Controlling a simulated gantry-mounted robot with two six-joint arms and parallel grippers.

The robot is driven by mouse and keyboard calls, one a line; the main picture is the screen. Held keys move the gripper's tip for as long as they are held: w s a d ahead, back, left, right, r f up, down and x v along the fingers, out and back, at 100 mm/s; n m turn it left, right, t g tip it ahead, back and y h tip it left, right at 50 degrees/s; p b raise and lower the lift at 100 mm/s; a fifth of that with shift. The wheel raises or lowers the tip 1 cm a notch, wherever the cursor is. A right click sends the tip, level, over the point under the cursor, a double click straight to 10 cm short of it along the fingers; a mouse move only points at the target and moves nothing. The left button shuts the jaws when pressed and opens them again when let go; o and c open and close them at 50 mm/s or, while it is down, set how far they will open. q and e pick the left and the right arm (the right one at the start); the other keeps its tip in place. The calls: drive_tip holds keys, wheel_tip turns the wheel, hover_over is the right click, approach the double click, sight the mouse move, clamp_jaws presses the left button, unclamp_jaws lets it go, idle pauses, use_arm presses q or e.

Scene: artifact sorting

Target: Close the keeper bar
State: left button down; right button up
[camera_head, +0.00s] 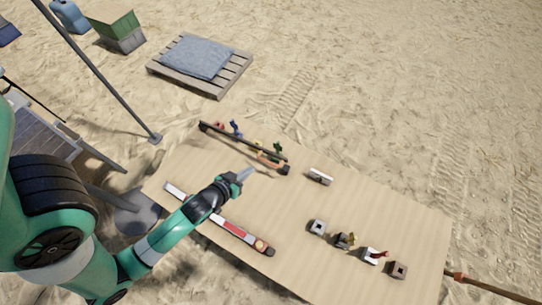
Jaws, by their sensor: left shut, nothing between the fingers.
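The keeper bar (243,142) appears to be the long dark bar at the far left part of the wooden table. It runs from a dark end block at upper left to another near the middle. Several small coloured artifacts, among them a blue one (237,128) and a green one (278,149), stand along its far side. Whether the bar is fully seated cannot be told. My left gripper (245,173) is shut and empty, on the near side of the bar's right half and seemingly apart from it. My right gripper is out of view.
A long white and red strip (236,231) lies along the near edge under my left arm. A small white piece (320,176) lies at mid-table. Several small blocks, one grey (317,227) and one brown (398,270), stand at the right.

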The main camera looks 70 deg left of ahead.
use_arm(q)
drive_tip(key=s+f+b+x, duration=0.1)
drive_tip(key=f+b+x, duration=0.1)
drive_tip(key=x, duration=1)
drive_tip(key=shift+w+d+f+b, duration=0.15)
drive_tip(key=shift+d+b, duration=0.05)
drive_tip(key=shift+b, duration=0.3)
